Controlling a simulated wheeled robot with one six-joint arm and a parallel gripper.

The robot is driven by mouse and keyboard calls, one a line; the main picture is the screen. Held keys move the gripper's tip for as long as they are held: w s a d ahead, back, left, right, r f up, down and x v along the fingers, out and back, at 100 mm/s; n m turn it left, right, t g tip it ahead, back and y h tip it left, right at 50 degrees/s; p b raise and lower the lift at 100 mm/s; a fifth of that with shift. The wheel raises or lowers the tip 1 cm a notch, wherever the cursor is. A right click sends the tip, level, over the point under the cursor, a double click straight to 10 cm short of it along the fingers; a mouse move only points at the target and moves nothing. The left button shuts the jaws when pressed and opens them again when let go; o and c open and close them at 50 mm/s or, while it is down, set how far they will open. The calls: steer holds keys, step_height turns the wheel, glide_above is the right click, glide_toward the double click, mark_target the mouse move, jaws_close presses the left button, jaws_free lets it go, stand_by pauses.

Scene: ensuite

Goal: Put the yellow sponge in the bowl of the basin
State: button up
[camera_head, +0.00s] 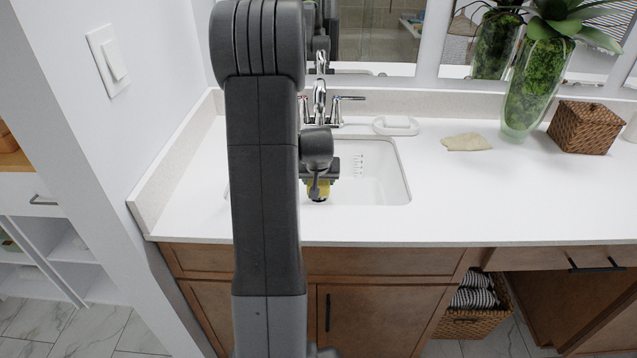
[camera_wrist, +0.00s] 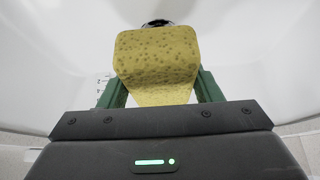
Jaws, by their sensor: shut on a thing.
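The yellow sponge (camera_wrist: 157,58) is held between the green fingers of my gripper (camera_wrist: 158,92) in the wrist view. In the head view the sponge (camera_head: 318,190) shows as a small yellow patch under my gripper (camera_head: 319,182), in front of the basin opening. The white basin (camera_head: 383,183) is set into the counter, and its left part is hidden behind my arm. In the wrist view the white bowl surface (camera_wrist: 255,60) surrounds the sponge, with the dark round drain (camera_wrist: 157,23) just beyond it. I cannot tell whether the sponge touches the bowl.
The faucet (camera_head: 320,100) stands behind the basin. A white soap dish (camera_head: 396,126) and a beige cloth (camera_head: 466,142) lie on the counter. A green-filled glass vase (camera_head: 534,85) and a wicker box (camera_head: 583,128) stand to the right. The front right counter is clear.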

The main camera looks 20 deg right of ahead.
steer(key=shift+f, duration=0.45)
steer(key=shift+f, duration=0.1)
steer(key=shift+f+b, duration=0.5)
steer(key=shift+b, duration=0.1)
steer(key=shift+f, duration=0.1)
steer(key=o, duration=0.9)
steer(key=shift+r+p, duration=0.5)
steer(key=shift+r, duration=0.1)
steer(key=v, duration=1.2)
steer(key=shift+r+p, duration=0.1)
steer(key=shift+p, duration=0.2)
